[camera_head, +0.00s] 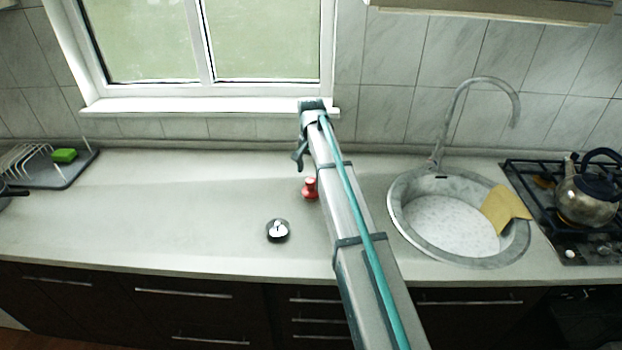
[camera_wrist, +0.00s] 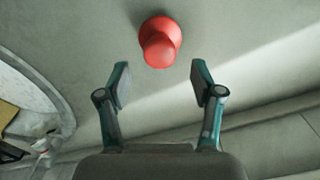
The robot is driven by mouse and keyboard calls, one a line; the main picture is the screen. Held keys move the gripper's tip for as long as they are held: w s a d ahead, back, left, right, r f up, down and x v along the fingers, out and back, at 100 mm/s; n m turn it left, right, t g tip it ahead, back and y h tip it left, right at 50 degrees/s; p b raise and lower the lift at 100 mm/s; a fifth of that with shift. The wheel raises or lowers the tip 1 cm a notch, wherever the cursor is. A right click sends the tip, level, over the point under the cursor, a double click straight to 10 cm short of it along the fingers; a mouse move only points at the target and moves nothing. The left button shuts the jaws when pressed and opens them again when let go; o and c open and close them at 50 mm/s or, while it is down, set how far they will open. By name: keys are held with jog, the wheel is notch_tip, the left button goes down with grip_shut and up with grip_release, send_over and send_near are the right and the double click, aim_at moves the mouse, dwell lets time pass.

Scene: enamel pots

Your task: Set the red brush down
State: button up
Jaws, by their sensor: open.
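The red brush (camera_head: 310,188) stands on the grey countertop (camera_head: 180,215), just left of my arm in the head view. It has a wide base and a narrower rounded top, and looks upright. In the wrist view the red brush (camera_wrist: 160,42) lies beyond my fingertips, centred between their lines, with nothing touching it. My gripper (camera_wrist: 161,78) is open and empty. In the head view my gripper (camera_head: 299,157) is seen from the side, near the brush, and my arm hides part of the counter.
A small black-and-silver round object (camera_head: 278,230) is near the front edge. The sink (camera_head: 398,212) with a yellow cloth (camera_head: 505,208) is right of my arm, then a stove with a kettle (camera_head: 585,203). A dish rack (camera_head: 30,160) and green sponge (camera_head: 64,155) are left. The left-middle counter is clear.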

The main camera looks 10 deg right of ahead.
notch_tip(320, 180, up, 8)
jog(key=b, duration=0.1)
jog(key=shift+r+b, duration=0.15)
jog(key=shift+b, duration=0.2)
